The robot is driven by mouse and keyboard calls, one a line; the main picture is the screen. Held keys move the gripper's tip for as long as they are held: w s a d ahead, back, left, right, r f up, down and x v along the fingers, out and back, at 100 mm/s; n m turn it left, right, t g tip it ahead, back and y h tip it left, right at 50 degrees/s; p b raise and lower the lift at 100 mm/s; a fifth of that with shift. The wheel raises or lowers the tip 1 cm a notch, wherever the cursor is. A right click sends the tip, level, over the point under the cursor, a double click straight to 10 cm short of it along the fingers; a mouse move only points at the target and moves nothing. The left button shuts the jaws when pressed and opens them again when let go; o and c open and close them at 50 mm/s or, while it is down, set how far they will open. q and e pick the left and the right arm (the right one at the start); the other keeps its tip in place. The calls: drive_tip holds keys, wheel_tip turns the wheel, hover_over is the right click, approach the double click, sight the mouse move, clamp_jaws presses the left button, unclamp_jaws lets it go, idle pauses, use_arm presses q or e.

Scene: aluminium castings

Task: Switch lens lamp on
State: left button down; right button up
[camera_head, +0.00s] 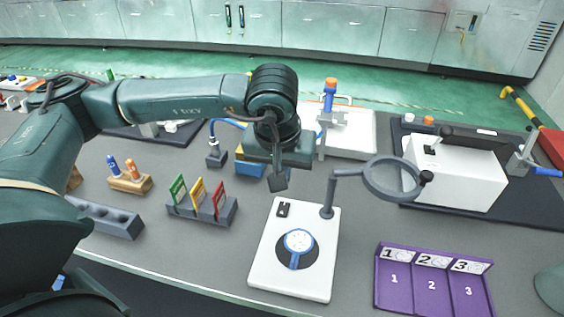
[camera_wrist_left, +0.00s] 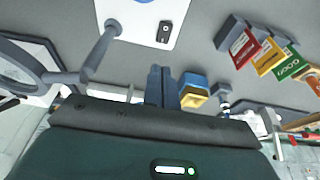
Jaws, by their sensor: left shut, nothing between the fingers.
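The lens lamp has a white base plate (camera_head: 263,265), a grey post and a round magnifier lens (camera_head: 392,179) held out to the right. A small dark switch (camera_head: 284,209) sits at the base's back left corner; it also shows in the left wrist view (camera_wrist_left: 164,32). A blue-rimmed round piece with a handle (camera_head: 298,241) lies on the dark disc of the base. My left gripper (camera_head: 279,183) is shut and empty, pointing down above and just behind the switch, apart from it. Its closed fingers also show in the left wrist view (camera_wrist_left: 159,86). My right gripper is out of view.
A purple tray (camera_head: 412,284) with three numbered sections lies right of the lamp. A rack with green, yellow and red cards (camera_head: 202,208) stands to the left. A white box (camera_head: 462,178) is at the back right. Blue and yellow blocks (camera_head: 250,169) stand behind my gripper.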

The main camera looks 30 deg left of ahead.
sight(283, 210)
use_arm(q)
drive_tip(key=x, duration=0.5)
drive_tip(key=p+x, duration=0.1)
drive_tip(key=x, duration=0.1)
drive_tip(key=shift+s+f, duration=0.25)
drive_tip(key=shift+f, duration=0.2)
drive_tip(key=shift+d+f, duration=0.1)
drive_tip(key=shift+f, duration=0.6)
drive_tip(key=shift+w+f+g, duration=0.15)
drive_tip(key=shift+f+g, duration=0.1)
drive_tip(key=shift+g, duration=0.05)
drive_tip(key=shift+s, duration=0.2)
drive_tip(key=shift+s+d, duration=0.15)
drive_tip(key=shift+s, duration=0.5)
